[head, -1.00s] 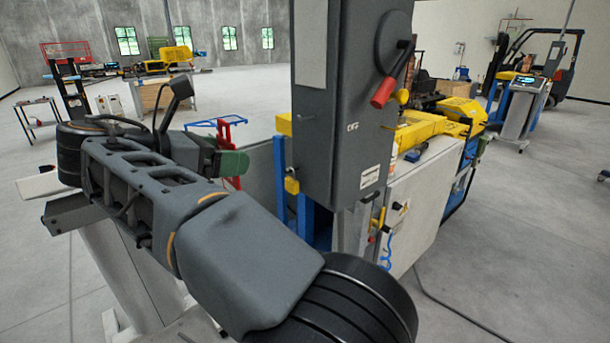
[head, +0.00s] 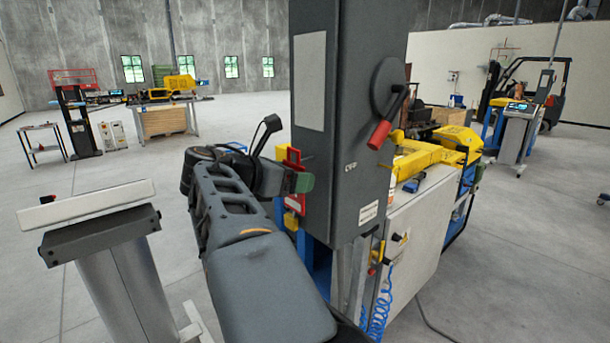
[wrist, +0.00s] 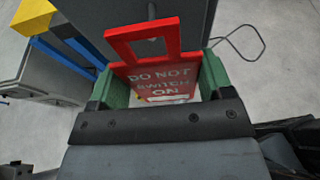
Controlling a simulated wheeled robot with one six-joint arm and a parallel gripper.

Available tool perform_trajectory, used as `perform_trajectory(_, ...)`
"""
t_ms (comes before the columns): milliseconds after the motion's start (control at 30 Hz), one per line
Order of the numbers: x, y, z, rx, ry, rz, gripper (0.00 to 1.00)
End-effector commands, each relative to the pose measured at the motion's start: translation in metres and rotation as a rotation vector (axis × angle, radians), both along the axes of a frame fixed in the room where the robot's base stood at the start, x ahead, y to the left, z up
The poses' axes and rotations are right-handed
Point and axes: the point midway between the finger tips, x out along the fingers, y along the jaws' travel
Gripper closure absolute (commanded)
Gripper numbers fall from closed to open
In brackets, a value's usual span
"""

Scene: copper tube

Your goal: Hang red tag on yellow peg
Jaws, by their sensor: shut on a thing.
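The red tag shows in the wrist view (wrist: 155,78), with white "DO NOT SWITCH ON" lettering and an open rectangular loop at its top. My gripper (wrist: 155,85) is shut on the tag's body between its green fingers. In the head view the tag (head: 292,157) is upright beside the left side of the grey cabinet (head: 345,140), with my gripper (head: 298,183) partly covering it. I cannot clearly identify a yellow peg.
A red-handled lever (head: 380,134) juts from the cabinet's right side. A yellow machine arm (head: 425,157) and white cabinet (head: 415,215) stand behind it. Blue coiled hose (head: 378,308) hangs below. A thin wire loop (wrist: 245,42) shows in the wrist view. Open floor lies left.

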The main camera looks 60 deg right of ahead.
Motion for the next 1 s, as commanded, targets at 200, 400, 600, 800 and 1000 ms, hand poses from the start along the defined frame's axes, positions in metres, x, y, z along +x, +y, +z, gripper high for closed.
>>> perform_trajectory(200,-0.011,-0.029,0.002,0.000,0.001,-0.007,0.52)
perform_trajectory(400,-0.013,-0.035,-0.007,0.002,0.002,0.000,0.53)
perform_trajectory(600,-0.012,-0.035,-0.011,0.000,0.000,0.000,0.53)
perform_trajectory(800,-0.012,-0.035,-0.013,0.001,0.000,0.000,0.53)
perform_trajectory(1000,-0.012,-0.035,-0.018,0.000,0.000,-0.001,0.26)
